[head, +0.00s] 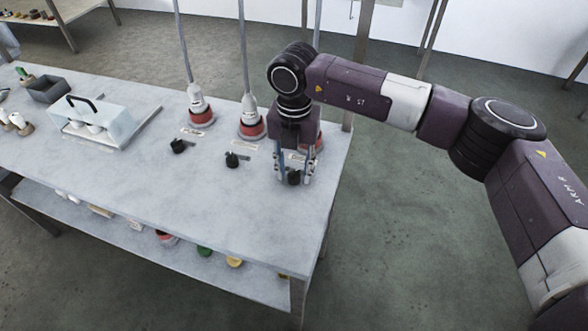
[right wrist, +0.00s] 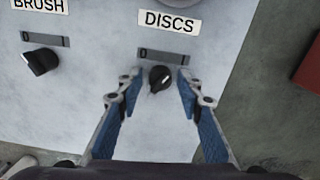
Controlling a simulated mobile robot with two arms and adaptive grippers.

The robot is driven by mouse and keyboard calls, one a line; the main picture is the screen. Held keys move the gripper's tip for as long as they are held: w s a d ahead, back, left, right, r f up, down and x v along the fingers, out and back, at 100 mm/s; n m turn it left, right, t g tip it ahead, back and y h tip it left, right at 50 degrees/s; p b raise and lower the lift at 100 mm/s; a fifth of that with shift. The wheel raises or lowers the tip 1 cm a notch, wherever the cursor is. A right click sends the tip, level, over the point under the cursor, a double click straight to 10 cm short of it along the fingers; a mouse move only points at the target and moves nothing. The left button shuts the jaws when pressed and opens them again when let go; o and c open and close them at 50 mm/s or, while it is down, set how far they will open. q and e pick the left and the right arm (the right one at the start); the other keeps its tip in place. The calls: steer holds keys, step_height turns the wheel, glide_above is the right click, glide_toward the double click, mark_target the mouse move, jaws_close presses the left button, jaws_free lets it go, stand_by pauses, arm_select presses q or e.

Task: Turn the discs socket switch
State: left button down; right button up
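The discs switch is a small black rotary knob (right wrist: 159,78) below the white DISCS label (right wrist: 169,22) in the right wrist view. A grey strip (right wrist: 160,57) marked 0 at its left end lies just above it. A pale mark on the knob points up and slightly right. My right gripper (right wrist: 157,82) is open, its blue-padded fingers on either side of the knob with a gap on each side. In the head view my right gripper (head: 293,172) points down over the knob (head: 294,178) near the table's right end. My left gripper is not in view.
The BRUSH knob (right wrist: 40,61) is to the left, and another black knob (head: 178,146) lies further left. Red-based plugs with upright cables (head: 199,112) (head: 251,125) stand behind. A glass-like box with a black handle (head: 95,118) is at left. The table front (head: 180,205) is clear.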

mark_target(294, 172)
steer(key=shift+o, duration=0.3)
step_height(294, 172, up, 12)
stand_by(0.4)
stand_by(0.4)
